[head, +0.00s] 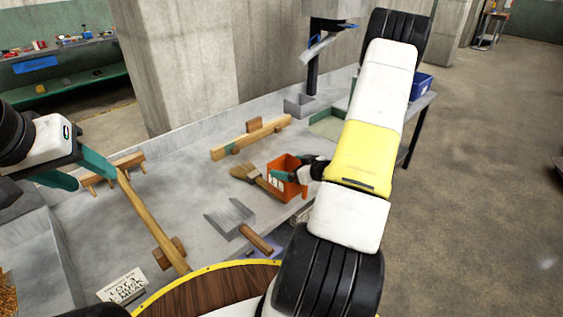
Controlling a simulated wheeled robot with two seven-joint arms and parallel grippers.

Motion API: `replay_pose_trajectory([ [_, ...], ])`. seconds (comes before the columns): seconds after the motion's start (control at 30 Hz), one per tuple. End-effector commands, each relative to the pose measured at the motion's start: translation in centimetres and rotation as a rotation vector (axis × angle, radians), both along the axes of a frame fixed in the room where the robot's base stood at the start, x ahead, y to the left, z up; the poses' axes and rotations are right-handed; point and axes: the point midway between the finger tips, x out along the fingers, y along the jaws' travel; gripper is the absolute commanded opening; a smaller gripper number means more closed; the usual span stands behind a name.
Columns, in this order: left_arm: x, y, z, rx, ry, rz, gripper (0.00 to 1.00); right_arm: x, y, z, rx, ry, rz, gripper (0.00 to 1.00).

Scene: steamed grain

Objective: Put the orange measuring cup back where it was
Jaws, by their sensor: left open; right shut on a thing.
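The orange measuring cup (291,187) is an open, square-looking orange vessel near the middle of the head view, over the grey bench. My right gripper (283,177) is shut on its wall, with one teal finger showing against the cup. The rest of that gripper is partly hidden by the cup and by my arm. I cannot tell whether the cup touches the bench. My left gripper (78,172) is open at the left, its teal fingers apart, near the upper end of a long wooden handle (150,217).
A brush (244,174) lies just left of the cup. A grey metal scoop (230,217) lies in front of it. A wooden rail (236,145) lies behind. A blue bin (422,86) is back right.

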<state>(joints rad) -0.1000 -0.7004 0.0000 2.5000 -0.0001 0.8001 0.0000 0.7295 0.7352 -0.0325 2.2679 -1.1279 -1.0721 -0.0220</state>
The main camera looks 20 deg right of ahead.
Motion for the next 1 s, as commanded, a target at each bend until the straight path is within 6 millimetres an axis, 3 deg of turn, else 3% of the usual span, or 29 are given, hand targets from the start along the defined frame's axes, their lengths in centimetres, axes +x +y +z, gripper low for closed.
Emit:
replay_pose_trajectory([
  [0.17, 0.0, 0.0, 0.0, 0.0, 0.0, 0.0, 0.51, 1.1, -1.6, -0.6, -0.005, -0.004, 0.016, 0.2],
  [0.6, 0.0, 0.0, 0.0, 0.0, 0.0, 0.0, 0.51, 9.4, -8.8, -1.6, -0.006, -0.002, 0.015, 0.2],
  [0.9, 0.0, 0.0, 0.0, 0.0, 0.0, 0.0, 0.51, 11.4, -10.4, -1.8, -0.004, -0.002, 0.015, 0.2],
  [1.0, 0.0, 0.0, 0.0, 0.0, 0.0, 0.0, 0.51, 11.4, -10.5, -3.3, 0.0, 0.002, 0.014, 0.2],
])
